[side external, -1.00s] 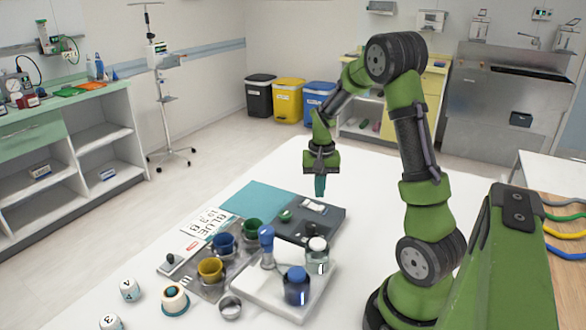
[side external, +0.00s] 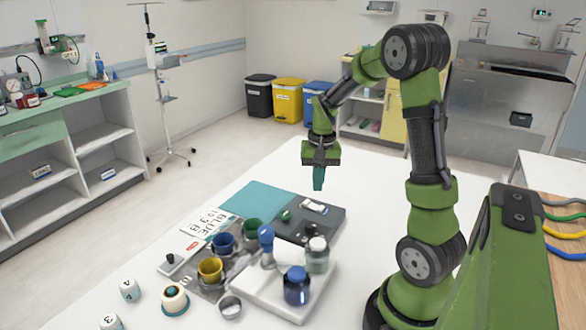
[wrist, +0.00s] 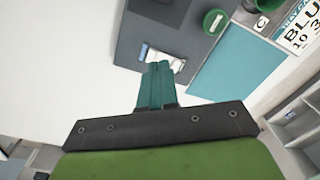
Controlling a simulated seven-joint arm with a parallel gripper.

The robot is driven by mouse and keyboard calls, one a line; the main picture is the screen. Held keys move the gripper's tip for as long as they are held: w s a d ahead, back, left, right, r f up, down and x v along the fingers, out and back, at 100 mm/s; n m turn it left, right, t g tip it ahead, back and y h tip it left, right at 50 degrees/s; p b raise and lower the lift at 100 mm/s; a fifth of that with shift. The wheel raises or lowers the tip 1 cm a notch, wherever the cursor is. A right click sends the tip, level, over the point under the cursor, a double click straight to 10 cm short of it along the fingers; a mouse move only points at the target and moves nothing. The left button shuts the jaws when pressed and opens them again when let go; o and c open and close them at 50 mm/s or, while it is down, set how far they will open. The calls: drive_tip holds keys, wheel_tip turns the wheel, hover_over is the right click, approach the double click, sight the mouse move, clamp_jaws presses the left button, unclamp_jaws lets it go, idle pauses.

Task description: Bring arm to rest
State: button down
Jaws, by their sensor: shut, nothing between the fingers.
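My gripper (side external: 319,178) is green with teal fingers. It hangs pointing down above the far end of the white table (side external: 370,168), over the dark grey tray area (side external: 326,222), and touches nothing that I can see. In the wrist view my gripper (wrist: 158,68) has its two teal fingers together, with nothing between them. Beyond the fingertips, a small white item (wrist: 172,62) lies on the grey tray, partly hidden by the fingers.
Blue (side external: 224,243), yellow (side external: 210,270) and green (side external: 252,230) cups stand on the table. A teal mat (side external: 258,199) lies behind. The table's far right is clear.

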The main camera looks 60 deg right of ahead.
drive_tip(key=s+a+r+n+t, duration=0.2)
drive_tip(key=a+r, duration=0.2)
drive_tip(key=a, duration=0.4)
drive_tip(key=s+a+r+n+t+y, duration=0.1)
drive_tip(key=s+a+r+n+t, duration=0.1)
drive_tip(key=a, duration=0.6)
drive_tip(key=s+a+r+n+t, duration=0.2)
drive_tip(key=a+r, duration=0.4)
drive_tip(key=a, duration=0.3)
drive_tip(key=shift+s+r+n+t+y, duration=0.25)
drive_tip(key=shift+r+n+t+y, duration=0.15)
drive_tip(key=shift+n, duration=0.4)
